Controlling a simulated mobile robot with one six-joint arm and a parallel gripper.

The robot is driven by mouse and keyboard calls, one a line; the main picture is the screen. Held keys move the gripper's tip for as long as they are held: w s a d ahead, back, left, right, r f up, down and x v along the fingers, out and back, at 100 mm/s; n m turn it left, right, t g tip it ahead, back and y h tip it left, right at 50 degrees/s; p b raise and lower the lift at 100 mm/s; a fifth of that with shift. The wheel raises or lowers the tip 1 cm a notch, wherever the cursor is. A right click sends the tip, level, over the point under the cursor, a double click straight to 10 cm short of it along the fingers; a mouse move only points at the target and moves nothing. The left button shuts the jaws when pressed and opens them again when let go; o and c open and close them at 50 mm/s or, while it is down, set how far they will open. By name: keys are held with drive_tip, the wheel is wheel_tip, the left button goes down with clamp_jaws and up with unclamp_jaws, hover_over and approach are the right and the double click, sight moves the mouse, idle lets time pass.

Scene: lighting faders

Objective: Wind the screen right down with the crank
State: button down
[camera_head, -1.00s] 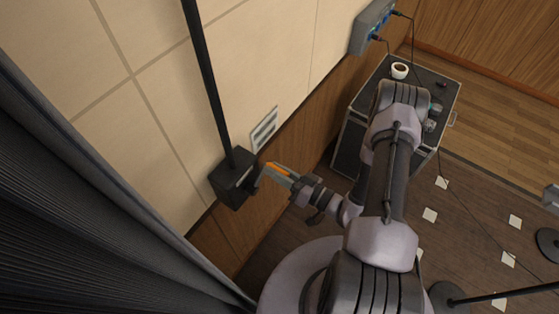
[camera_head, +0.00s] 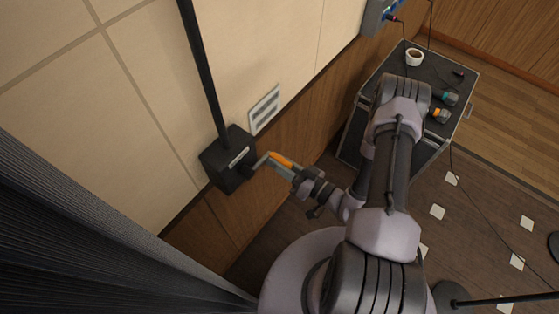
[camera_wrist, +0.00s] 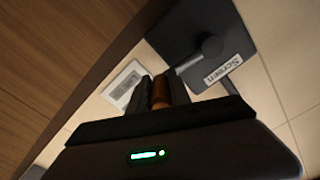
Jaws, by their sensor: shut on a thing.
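The black crank box (camera_head: 222,172) is on the wall at the foot of a black pole (camera_head: 203,75). In the wrist view the box (camera_wrist: 187,22) bears a white label reading "Screen" (camera_wrist: 223,68). A short grey crank arm (camera_wrist: 188,64) runs from its hub to an orange handle (camera_wrist: 161,90). The orange handle also shows in the head view (camera_head: 281,159). My gripper (camera_head: 284,168) is shut on this handle, just right of the box. Its fingers (camera_wrist: 153,93) partly hide the handle. I cannot make out the screen itself.
A louvred wall plate (camera_head: 265,109) is just above the crank. A dark pleated curtain (camera_head: 80,220) fills the lower left. A black case (camera_head: 455,85) with a cup (camera_head: 414,57) and other small items stands beyond my arm. A stand (camera_head: 500,299) is at lower right.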

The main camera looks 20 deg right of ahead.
drive_tip(key=f+b, duration=0.1)
drive_tip(key=a+f, duration=0.1)
drive_tip(key=s+f+b, duration=0.1)
drive_tip(key=shift+a+f+b, duration=0.15)
drive_tip(key=shift+f+b, duration=0.2)
drive_tip(key=shift+f, duration=0.05)
idle(1.0)
drive_tip(key=c, duration=1.6)
unclamp_jaws()
drive_tip(key=o, duration=0.4)
drive_tip(key=shift+a+r, duration=0.1)
drive_tip(key=shift+a, duration=0.15)
drive_tip(key=shift+d, duration=0.15)
drive_tip(key=shift+d, duration=0.1)
drive_tip(key=v, duration=0.7)
drive_tip(key=shift+s, duration=0.2)
